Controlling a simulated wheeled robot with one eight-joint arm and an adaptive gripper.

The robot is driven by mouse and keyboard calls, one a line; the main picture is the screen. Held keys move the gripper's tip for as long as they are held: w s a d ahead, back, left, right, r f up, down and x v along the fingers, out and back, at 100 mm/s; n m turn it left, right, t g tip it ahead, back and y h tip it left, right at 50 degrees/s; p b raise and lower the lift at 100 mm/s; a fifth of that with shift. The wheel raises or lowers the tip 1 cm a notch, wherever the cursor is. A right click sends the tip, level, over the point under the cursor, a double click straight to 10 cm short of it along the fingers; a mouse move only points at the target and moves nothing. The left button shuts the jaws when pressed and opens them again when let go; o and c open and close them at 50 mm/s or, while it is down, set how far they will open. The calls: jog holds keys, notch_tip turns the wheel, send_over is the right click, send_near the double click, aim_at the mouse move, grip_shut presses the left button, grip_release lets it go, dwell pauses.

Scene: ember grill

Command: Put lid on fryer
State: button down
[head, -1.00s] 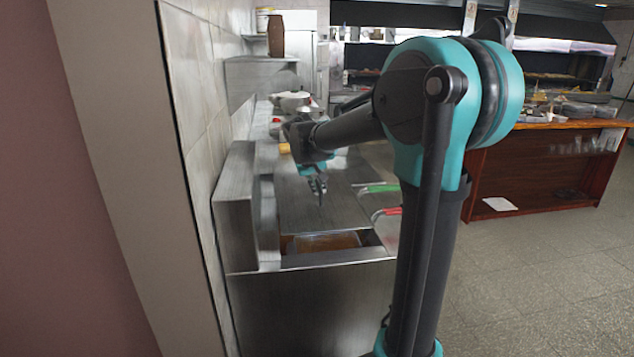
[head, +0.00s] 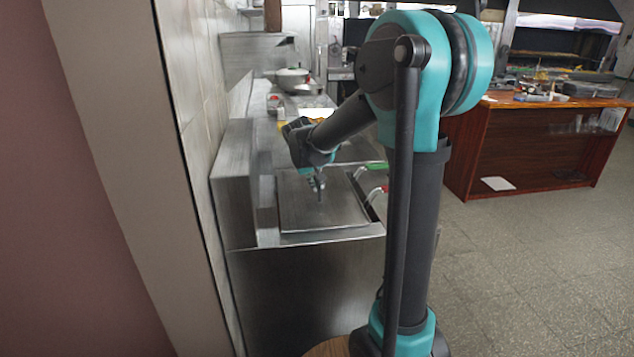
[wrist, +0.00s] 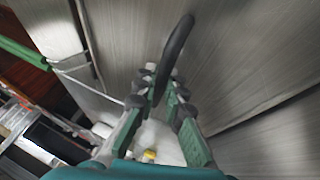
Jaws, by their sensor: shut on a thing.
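The lid (head: 292,212) is a flat, square steel plate over the near well of the steel fryer (head: 300,295). It covers the opening, and its front edge lies close to the fryer's front rim. I cannot tell whether it rests fully flat. My gripper (head: 319,186) is above the middle of the lid. In the wrist view my gripper (wrist: 162,90) is shut on the lid's dark, curved handle (wrist: 177,45), with the brushed steel of the lid (wrist: 245,55) behind it. The oil well is hidden.
A tiled wall and raised steel back panel (head: 235,190) stand close on the left. The floor at right is clear.

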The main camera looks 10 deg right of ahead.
jog(key=shift+f, duration=0.35)
dwell(0.3)
jog(key=c, duration=1.5)
grip_release()
jog(key=shift+c, duration=0.2)
